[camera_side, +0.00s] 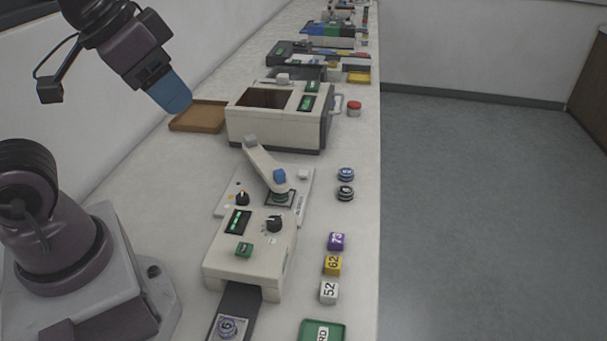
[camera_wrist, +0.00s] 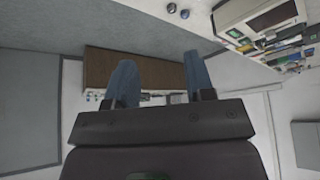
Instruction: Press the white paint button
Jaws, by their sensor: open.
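The mounting press (camera_side: 248,255) stands on the bench in the side view, with a pale plate (camera_side: 228,205) behind its body. A small white button (camera_side: 303,174) sits on the plate's right side; I cannot read any label that marks it as the paint button. My gripper (camera_side: 172,95) hangs in the air at upper left, well above and away from the press. Its two blue fingers are apart and empty in the wrist view (camera_wrist: 160,82).
Two pucks (camera_side: 345,183), purple, yellow (camera_side: 332,265) and white (camera_side: 329,292) numbered cubes lie to the right. A larger beige machine (camera_side: 275,130), brown tray (camera_side: 199,116) and red button (camera_side: 354,108) stand behind.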

